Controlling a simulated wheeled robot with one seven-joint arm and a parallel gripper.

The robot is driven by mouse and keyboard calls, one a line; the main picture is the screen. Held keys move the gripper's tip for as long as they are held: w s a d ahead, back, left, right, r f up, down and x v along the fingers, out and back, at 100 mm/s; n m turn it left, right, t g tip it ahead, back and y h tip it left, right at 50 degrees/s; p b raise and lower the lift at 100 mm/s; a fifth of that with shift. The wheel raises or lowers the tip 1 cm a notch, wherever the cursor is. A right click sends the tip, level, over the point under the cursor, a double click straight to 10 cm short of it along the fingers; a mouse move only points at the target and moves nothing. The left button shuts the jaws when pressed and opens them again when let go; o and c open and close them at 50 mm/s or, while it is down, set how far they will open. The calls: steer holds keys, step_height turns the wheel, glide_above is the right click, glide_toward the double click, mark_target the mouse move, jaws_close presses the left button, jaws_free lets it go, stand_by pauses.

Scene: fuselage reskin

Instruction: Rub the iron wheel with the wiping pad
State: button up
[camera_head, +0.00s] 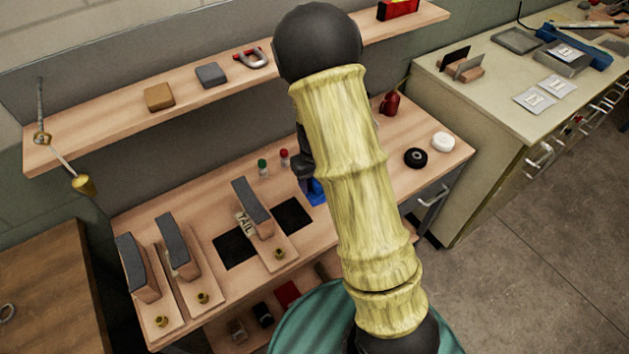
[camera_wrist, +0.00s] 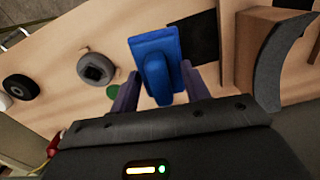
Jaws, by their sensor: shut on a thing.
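The blue wiping pad (camera_wrist: 152,42), with a raised blue handle, is in the wrist view between the fingers of my gripper (camera_wrist: 160,74). My gripper is shut on the pad's handle, low over the wooden bench. In the head view a bit of the blue pad (camera_head: 316,192) shows beside my arm, which hides most of the gripper. A grey wheel with a squarish dark centre (camera_wrist: 97,68), which looks like the iron wheel, lies on the bench left of the pad in the wrist view, apart from it. My arm seems to hide this wheel in the head view.
A black wheel (camera_head: 415,158) and a white wheel (camera_head: 443,141) lie at the bench's right end. Sanding-block-like pieces on wooden boards (camera_head: 258,205) and black mats (camera_head: 235,249) occupy the left. Small red- and green-capped bottles (camera_head: 284,158) stand behind. A shelf (camera_head: 190,105) runs above.

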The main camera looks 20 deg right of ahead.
mark_target(310, 184)
steer(key=o, duration=0.3)
steer(key=shift+c, duration=0.9)
steer(key=w+f, duration=0.1)
steer(key=f, duration=0.1)
steer(key=w+f+m, duration=0.1)
steer(key=w+f, duration=0.1)
steer(key=w+f+m, duration=0.1)
steer(key=f, duration=0.2)
steer(key=shift+w, duration=0.35)
